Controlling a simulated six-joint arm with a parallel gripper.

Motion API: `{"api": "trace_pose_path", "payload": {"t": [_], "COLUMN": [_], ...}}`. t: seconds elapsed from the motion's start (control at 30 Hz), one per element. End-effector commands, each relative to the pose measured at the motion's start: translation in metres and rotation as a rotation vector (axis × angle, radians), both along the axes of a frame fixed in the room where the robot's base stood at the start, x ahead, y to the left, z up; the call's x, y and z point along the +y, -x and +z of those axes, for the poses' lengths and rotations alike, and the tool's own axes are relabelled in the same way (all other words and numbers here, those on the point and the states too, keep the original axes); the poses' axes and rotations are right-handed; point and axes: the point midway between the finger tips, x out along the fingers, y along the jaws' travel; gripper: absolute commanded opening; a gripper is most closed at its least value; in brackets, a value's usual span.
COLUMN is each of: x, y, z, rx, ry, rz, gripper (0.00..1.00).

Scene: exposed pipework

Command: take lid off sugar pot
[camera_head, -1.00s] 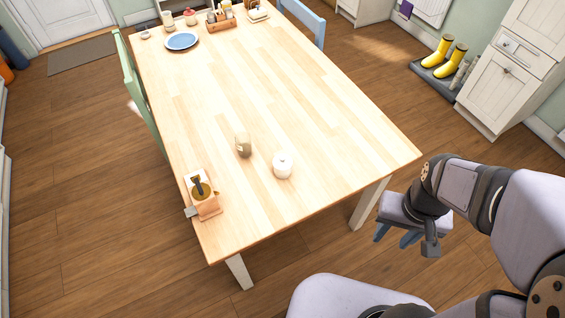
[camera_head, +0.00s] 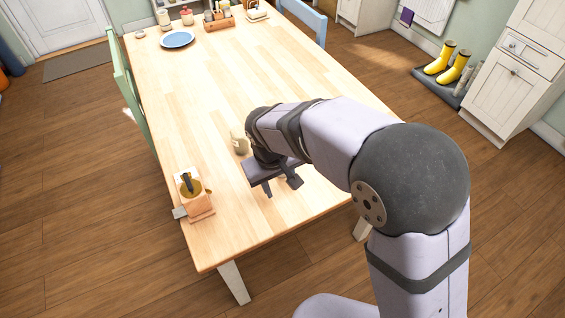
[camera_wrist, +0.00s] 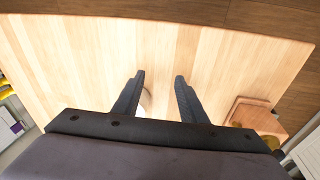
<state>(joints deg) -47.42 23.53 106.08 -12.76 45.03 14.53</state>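The small white lidded pot, likely the sugar pot, is hidden behind my arm and gripper in the head view. In the wrist view, a sliver of something white (camera_wrist: 147,100) shows between my fingers near their base; it is probably this pot. Its lid cannot be made out. My gripper (camera_head: 281,188) is over the near part of the table, around where the pot stood. In the wrist view my gripper (camera_wrist: 161,76) is open, with bare wood between the fingertips. Whether it touches the pot cannot be told.
A beige-green mug or jar (camera_head: 239,142) stands just left of my gripper on the wooden table (camera_head: 215,110). A wooden holder (camera_head: 195,198) sits at the left edge. A blue plate (camera_head: 178,39) and a caddy (camera_head: 219,26) are at the far end. The table's middle is clear.

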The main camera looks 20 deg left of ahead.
Motion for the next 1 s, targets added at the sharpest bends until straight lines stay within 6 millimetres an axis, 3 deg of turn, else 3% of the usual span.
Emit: {"api": "trace_pose_path", "payload": {"t": [0.03,0.1,0.23,0.53,0.77,1.0], "x": [0.014,0.029,0.036,0.026,0.026,0.026], "y": [-0.023,-0.05,-0.075,-0.075,-0.075,-0.082], "z": [0.019,0.048,0.078,0.079,0.078,0.062], "rx": [-0.054,-0.131,-0.205,-0.215,-0.214,-0.213], "ry": [-0.034,-0.092,-0.162,-0.218,-0.231,-0.229], "rz": [-0.062,-0.173,-0.373,-0.692,-0.737,-0.734], "gripper": [0.38,0.38,0.38,0.38,0.38,0.38]}}
